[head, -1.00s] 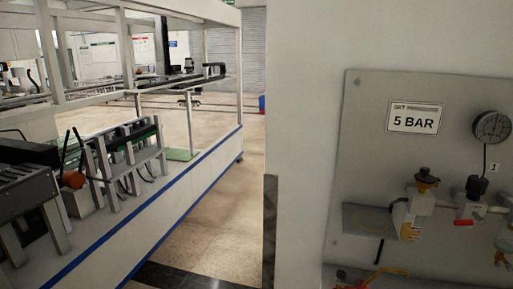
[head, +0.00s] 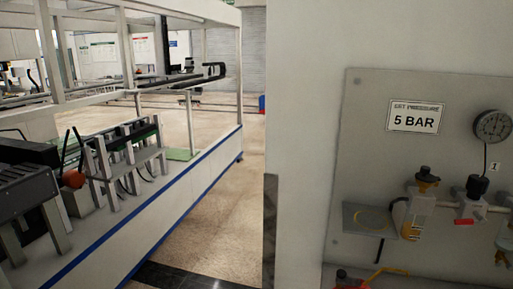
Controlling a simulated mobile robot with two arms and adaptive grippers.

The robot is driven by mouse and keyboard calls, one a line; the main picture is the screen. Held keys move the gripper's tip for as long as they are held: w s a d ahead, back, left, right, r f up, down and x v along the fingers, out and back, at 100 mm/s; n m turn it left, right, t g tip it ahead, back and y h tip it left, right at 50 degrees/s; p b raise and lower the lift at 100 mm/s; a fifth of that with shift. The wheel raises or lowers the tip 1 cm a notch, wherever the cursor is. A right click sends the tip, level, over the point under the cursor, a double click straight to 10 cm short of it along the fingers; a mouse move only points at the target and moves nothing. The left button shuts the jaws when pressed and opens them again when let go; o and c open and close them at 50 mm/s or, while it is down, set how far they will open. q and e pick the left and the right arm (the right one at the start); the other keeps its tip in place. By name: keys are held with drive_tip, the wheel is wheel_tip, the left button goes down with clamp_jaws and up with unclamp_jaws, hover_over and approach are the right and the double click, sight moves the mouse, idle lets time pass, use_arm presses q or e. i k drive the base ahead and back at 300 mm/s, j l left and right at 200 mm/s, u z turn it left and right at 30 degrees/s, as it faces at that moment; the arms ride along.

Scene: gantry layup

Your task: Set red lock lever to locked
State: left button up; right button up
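A small red lever (head: 463,221) shows on the grey wall panel (head: 365,130) at the right. It sits low on a pale valve body (head: 469,208) under a black knob (head: 477,186) and looks roughly level. Another red part (head: 350,282) with a yellow handle (head: 388,271) is cut off by the bottom edge. I cannot tell which red part is the lock lever, or whether either is locked. Neither of my grippers is in view.
The panel also bears a 5 BAR sign (head: 416,117), a gauge (head: 492,127), an amber bowl (head: 416,216) and a small shelf (head: 370,220) with a yellow ring. A long white gantry bench (head: 160,219) fills the left. Open floor (head: 215,200) lies between bench and wall.

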sight(482, 220)
drive_tip(key=z, duration=1.35)
